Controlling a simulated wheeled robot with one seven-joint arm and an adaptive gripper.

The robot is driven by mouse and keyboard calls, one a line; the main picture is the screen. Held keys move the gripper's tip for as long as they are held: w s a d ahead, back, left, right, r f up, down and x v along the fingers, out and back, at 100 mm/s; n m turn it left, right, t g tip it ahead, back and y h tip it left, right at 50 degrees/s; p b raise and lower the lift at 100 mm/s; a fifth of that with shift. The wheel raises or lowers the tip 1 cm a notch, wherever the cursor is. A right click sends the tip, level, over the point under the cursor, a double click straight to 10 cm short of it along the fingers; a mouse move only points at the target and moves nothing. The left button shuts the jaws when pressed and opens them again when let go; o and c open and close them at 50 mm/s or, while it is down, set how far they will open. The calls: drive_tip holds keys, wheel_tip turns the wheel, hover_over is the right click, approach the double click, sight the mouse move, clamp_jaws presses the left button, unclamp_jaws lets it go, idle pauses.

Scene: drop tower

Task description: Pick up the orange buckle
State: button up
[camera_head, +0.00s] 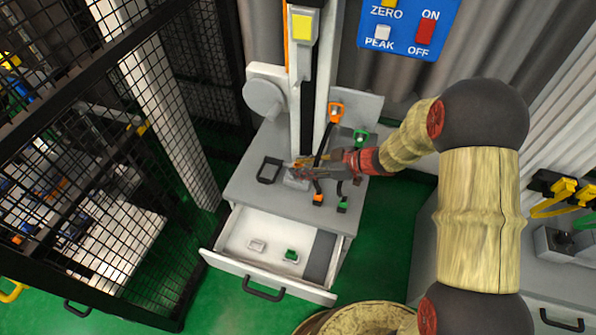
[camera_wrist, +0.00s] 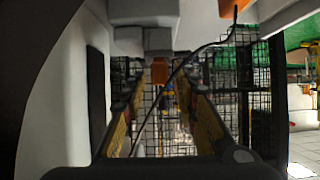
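An orange buckle (camera_head: 335,112) is at the upper end of a black strap on the tower's right side. Another orange piece (camera_head: 318,198) is at the strap's lower end, near the table's front. My gripper (camera_head: 300,168) points left in front of the tower, between those two orange pieces in height in the picture. In the wrist view my fingers (camera_wrist: 161,92) are apart, with nothing clearly held. A small orange part (camera_wrist: 159,70) shows between them under a grey block; I cannot tell what it is. An orange piece (camera_wrist: 235,8) with a black strand is at the upper right.
The white tower column (camera_head: 306,110) stands close to my gripper. Green buckles (camera_head: 361,137) lie right of it, and a black frame (camera_head: 269,170) lies left on the grey table (camera_head: 245,190). An open drawer (camera_head: 235,262) juts forward. A mesh fence (camera_head: 150,90) is at left.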

drive_tip(key=c, duration=0.6)
clamp_jaws()
